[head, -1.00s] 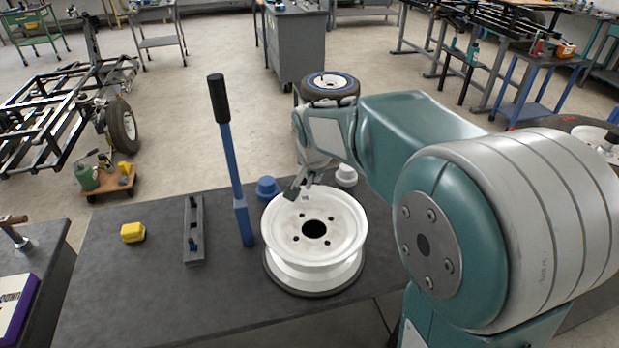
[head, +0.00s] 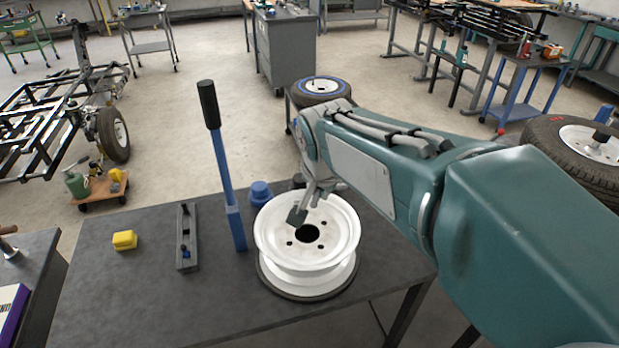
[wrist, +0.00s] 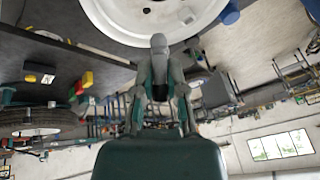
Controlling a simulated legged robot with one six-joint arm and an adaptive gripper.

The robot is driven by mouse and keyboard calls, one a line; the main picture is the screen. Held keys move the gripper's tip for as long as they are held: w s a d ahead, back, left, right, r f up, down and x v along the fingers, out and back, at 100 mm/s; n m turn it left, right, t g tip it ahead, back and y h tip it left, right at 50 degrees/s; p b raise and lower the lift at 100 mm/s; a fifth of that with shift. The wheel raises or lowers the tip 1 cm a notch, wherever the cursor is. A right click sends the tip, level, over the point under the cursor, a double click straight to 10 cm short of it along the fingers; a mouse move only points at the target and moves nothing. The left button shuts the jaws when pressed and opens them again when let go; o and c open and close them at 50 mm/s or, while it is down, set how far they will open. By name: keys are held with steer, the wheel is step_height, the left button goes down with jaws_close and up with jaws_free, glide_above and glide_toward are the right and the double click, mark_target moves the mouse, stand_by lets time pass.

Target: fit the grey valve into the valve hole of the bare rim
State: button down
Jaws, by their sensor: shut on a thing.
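The bare white rim (head: 345,232) lies flat on a dark round base on the bench, with a dark centre hole and several smaller holes in its face. The rim also fills the top of the wrist view (wrist: 110,18). My gripper (head: 299,212) is over the left part of the rim's face, left of and above the centre hole in the picture. In the wrist view my gripper's fingers (wrist: 159,45) come together at the rim's near edge. They are shut on the grey valve, which the fingers hide. I cannot tell which opening is the valve hole.
A blue lever with a black grip (head: 220,150) stands just left of the rim. A blue cap (head: 260,194) is behind it. A dark rack (head: 187,237) and a yellow block (head: 124,240) lie farther left. The bench's front left is clear.

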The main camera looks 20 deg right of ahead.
steer(key=shift+f+n, duration=0.55)
steer(key=shift+n, duration=0.45)
steer(key=n+t+y, duration=0.2)
steer(key=n+y, duration=0.6)
steer(key=n, duration=0.7)
glide_above(287, 198)
steer(key=s+d, duration=0.2)
steer(key=shift+w+d+f, duration=0.1)
steer(key=shift+f, duration=1.75)
steer(key=shift+f, duration=2.9)
steer(key=shift+f, duration=0.95)
